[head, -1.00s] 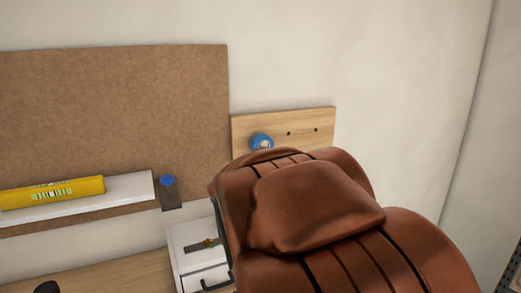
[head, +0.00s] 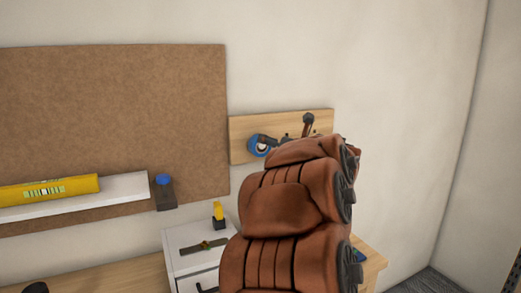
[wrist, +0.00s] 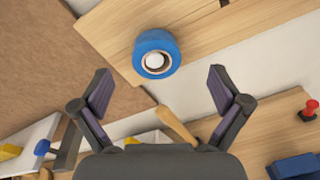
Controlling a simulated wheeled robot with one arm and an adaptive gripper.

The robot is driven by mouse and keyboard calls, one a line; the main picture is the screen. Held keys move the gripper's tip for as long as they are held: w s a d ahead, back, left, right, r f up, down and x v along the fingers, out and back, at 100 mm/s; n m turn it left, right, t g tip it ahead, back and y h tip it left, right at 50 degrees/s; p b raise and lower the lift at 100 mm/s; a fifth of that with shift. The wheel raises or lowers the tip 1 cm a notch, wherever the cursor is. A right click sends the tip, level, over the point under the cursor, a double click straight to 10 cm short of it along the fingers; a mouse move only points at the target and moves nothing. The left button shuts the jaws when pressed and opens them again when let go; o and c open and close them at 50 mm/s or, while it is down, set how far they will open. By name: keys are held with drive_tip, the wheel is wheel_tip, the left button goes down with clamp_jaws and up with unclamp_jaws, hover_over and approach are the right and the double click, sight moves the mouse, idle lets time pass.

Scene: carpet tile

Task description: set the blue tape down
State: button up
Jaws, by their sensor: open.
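The blue tape (head: 259,146) is a roll at the left end of a light wooden board (head: 240,126) on the wall. The wrist view shows the blue tape (wrist: 157,53) with a pale round peg end in its hole, so it appears to hang on the board (wrist: 235,20). My gripper (wrist: 160,87) is open and empty, its two dark fingers spread wide. The tape is just beyond the fingertips, roughly centred between them, and not gripped. In the head view my gripper (head: 287,133) is partly hidden behind my brown arm; its dark parts show close to the tape.
A brown panel (head: 110,110) covers the wall at left, with a white shelf (head: 125,187) holding a yellow box (head: 45,190). White drawers (head: 185,262) stand below on a wooden desk. The wrist view shows a red pin (wrist: 310,107) and a blue object (wrist: 293,167).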

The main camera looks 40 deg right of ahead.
drive_tip(key=shift+w+d+f+n+y+p, duration=0.15)
drive_tip(key=shift+w+d+f+n+p, duration=0.15)
drive_tip(key=shift+w, duration=0.9)
drive_tip(key=shift+w+d+f+n+y+p, duration=0.2)
drive_tip(key=shift+w+f+n+p, duration=0.2)
drive_tip(key=shift+w, duration=0.85)
drive_tip(key=shift+w+d+f+n+y+p, duration=0.2)
drive_tip(key=shift+w+n+p, duration=0.15)
drive_tip(key=shift+w, duration=0.85)
drive_tip(key=c, duration=1.4)
drive_tip(key=shift+o, duration=0.2)
drive_tip(key=shift+r, duration=0.15)
